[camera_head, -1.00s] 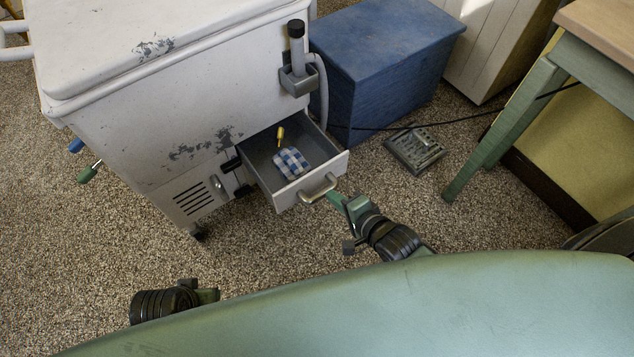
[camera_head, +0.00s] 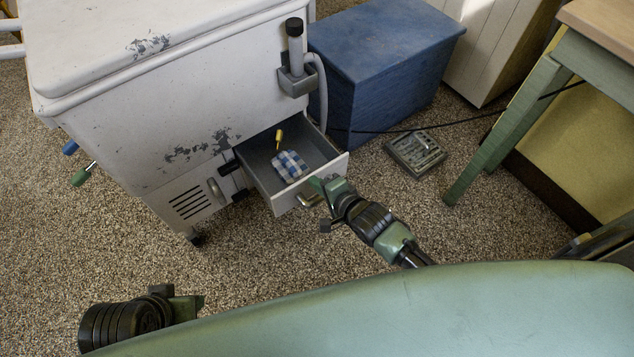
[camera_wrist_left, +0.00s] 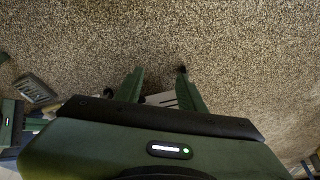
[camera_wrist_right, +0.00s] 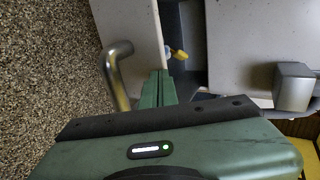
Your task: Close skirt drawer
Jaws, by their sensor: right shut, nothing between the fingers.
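The skirt drawer (camera_head: 337,166) stands pulled out from the lower part of the white washer (camera_head: 110,110). A blue checked cloth (camera_head: 290,165) and a yellow-handled item (camera_head: 279,138) lie inside it. My right gripper (camera_head: 316,184) is at the drawer front, its fingers shut and empty, partly covering the metal handle (camera_head: 304,200). In the right wrist view the shut fingers (camera_wrist_right: 161,76) are beside the bar handle (camera_wrist_right: 113,70), not around it; I cannot tell whether they touch the front. My left gripper (camera_wrist_left: 162,85) is open and empty above the carpet, away from the drawer.
A blue chest (camera_head: 385,60) stands right of the washer. A grey metal tray (camera_head: 415,152) lies on the carpet, with a black cable (camera_head: 450,122) near it. A green-legged table (camera_head: 505,125) stands at the right.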

